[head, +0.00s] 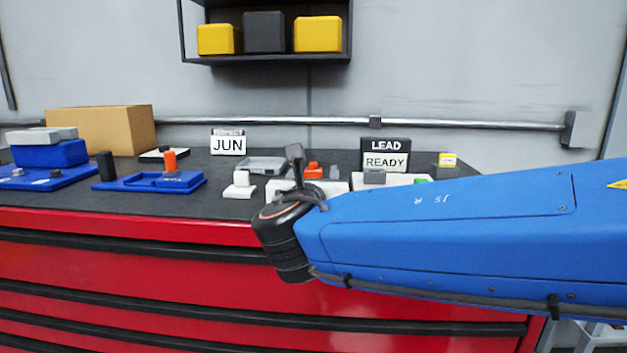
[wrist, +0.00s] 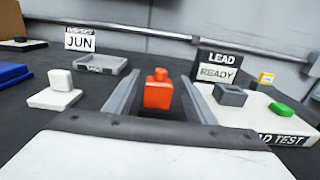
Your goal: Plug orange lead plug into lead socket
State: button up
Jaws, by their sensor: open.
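The orange lead plug (wrist: 158,92) stands upright in the wrist view, between the two grey fingers of my gripper (wrist: 160,76). The fingers are open, with a gap on each side of the plug. Its lower end is hidden by the gripper body. It also shows in the head view (head: 313,170), partly hidden behind my wrist. The lead socket looks to be the grey hollow block (wrist: 231,95) on the white LEAD TEST board (wrist: 250,117), right of my gripper. The socket also shows in the head view (head: 374,177), before the LEAD READY sign (head: 385,154).
A green block (wrist: 281,109) sits on the board's right side. A white block on a base (wrist: 60,88) and a grey tray (wrist: 99,68) lie left of my gripper.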

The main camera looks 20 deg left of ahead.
aim_at(315, 168)
jog(key=x, duration=0.3)
jog(key=shift+w+a, duration=0.2)
jog(key=shift+w, duration=0.05)
jog(key=shift+c, duration=0.6)
jog(key=c, duration=1)
jog(key=shift+r, duration=0.1)
jog(key=shift+c, duration=0.2)
